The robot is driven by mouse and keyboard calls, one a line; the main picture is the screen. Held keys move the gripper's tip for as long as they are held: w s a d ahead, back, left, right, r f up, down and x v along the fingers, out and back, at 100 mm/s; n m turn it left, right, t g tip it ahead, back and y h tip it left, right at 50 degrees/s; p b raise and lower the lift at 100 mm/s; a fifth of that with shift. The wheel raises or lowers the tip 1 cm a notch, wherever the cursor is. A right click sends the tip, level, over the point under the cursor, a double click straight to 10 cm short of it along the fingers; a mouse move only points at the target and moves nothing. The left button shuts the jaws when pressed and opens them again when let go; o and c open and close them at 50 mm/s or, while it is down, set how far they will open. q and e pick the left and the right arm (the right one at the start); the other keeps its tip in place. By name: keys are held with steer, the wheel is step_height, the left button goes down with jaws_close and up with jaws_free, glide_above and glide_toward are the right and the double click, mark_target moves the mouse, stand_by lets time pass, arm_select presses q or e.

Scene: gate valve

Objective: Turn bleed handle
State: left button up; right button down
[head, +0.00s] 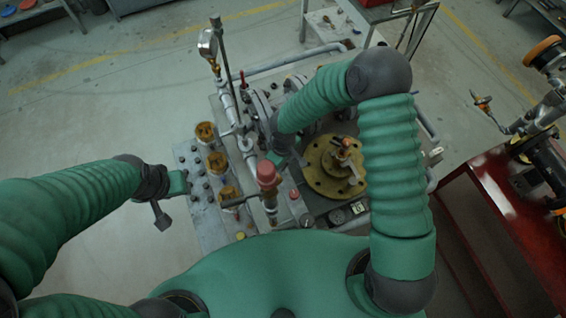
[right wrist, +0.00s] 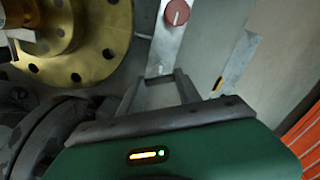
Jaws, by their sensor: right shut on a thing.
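My right gripper (head: 275,157) reaches down over the valve assembly, between the grey flanges and the brass flange (head: 322,182). In the right wrist view its dark fingers (right wrist: 166,80) stand a little apart, over a narrow grey strip (right wrist: 170,45) with a red knob (right wrist: 177,12). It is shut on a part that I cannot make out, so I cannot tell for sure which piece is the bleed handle. A red-capped valve fitting (head: 267,174) stands just beside it in the head view. My left gripper (head: 160,214) hangs at the left of the bench; its jaw opening is unclear.
Several brass-coloured fittings (head: 217,162) line the bench's left side. A pressure gauge (head: 208,43) on a pipe and a tall rod rise behind them. A red cart (head: 490,190) with piping stands at the right. The floor to the left is free.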

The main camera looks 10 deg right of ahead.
steer(key=n+p, duration=0.1)
steer(key=n, duration=0.4)
steer(key=shift+r, duration=0.1)
steer(key=n+p, duration=0.2)
steer(key=n, duration=0.4)
steer(key=shift+w, duration=0.1)
stand_by(0.4)
steer(key=c, duration=1)
jaws_free()
steer(key=shift+c, duration=0.2)
steer(key=shift+o, duration=1)
steer(key=shift+d, duration=0.1)
step_height(320, 180, up, 17)
steer(key=shift+f+b, duration=0.2)
steer(key=shift+b, duration=0.1)
